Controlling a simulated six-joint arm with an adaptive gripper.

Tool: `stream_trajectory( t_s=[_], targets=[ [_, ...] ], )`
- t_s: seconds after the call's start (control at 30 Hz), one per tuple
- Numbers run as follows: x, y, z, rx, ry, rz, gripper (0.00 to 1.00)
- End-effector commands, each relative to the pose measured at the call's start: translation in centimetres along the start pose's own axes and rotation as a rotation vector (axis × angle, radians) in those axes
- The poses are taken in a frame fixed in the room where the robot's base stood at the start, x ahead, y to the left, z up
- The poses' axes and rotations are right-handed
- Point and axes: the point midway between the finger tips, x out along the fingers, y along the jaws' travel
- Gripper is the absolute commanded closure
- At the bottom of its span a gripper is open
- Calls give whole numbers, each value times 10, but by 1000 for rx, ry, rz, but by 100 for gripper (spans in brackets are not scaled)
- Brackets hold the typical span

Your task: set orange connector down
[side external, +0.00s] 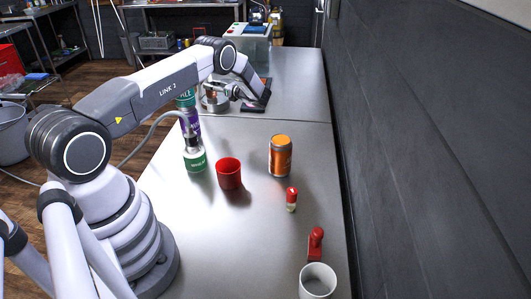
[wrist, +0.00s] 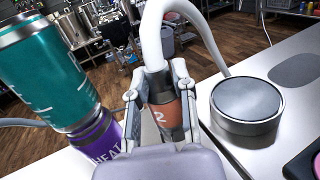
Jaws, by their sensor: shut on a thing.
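The orange connector (wrist: 166,116) is a short cylinder with a dark collar and a pale mark on its side. A thick white hose (wrist: 152,40) rises from its top and curves over. My gripper (wrist: 157,92) is shut on it, one finger on each side. In the side view my gripper (side external: 220,90) is at the far part of the table, over or beside a round silver tin (side external: 215,105). In the wrist view the tin (wrist: 246,106) stands to the right, apart from the connector. The connector's lower end is hidden by my gripper.
A teal tumbler (wrist: 40,70) and a purple container (wrist: 95,140) stand close on the left. A black pad (side external: 258,100) lies to the right. Nearer are a red cup (side external: 229,174), an orange can (side external: 280,157) and a white mug (side external: 317,283). The wall borders the table's right.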

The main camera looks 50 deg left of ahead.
Motion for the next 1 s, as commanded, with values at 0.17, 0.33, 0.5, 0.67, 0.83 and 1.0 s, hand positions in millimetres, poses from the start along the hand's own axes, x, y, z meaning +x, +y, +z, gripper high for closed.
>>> stream_trajectory(
  t_s=[0.17, 0.33, 0.5, 0.67, 0.83, 1.0],
  targets=[
    [0, 0, -35, 1, 0, -2, 100],
    [0, 0, -52, 0, 0, -1, 100],
    [0, 0, -78, -1, 0, -1, 100],
    [0, 0, -88, -1, 0, -1, 100],
    [0, 0, -88, -1, 0, 0, 100],
    [0, 0, -91, -2, 0, 0, 100]
  ],
)
